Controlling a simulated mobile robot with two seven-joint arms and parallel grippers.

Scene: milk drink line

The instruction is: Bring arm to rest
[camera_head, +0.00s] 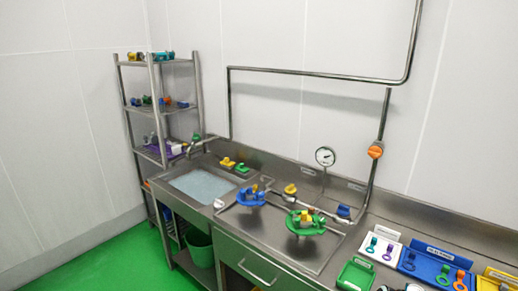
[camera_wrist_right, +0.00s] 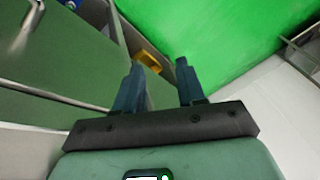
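In the wrist view my right gripper (camera_wrist_right: 160,85) is in view with its two dark fingers apart and nothing between them. It points toward the green floor (camera_wrist_right: 200,30), beside the front of the steel counter. Neither of my arms shows in the head view, and my left gripper is in no frame.
The steel counter (camera_head: 250,240) holds a sink (camera_head: 203,186), a blue hand-wheel (camera_head: 250,196) and a green hand-wheel (camera_head: 305,223). A shelf rack (camera_head: 158,105) stands at the left. A green bucket (camera_head: 200,248) is below the counter. A blue tray (camera_head: 425,265) and a green tray (camera_head: 355,275) lie right.

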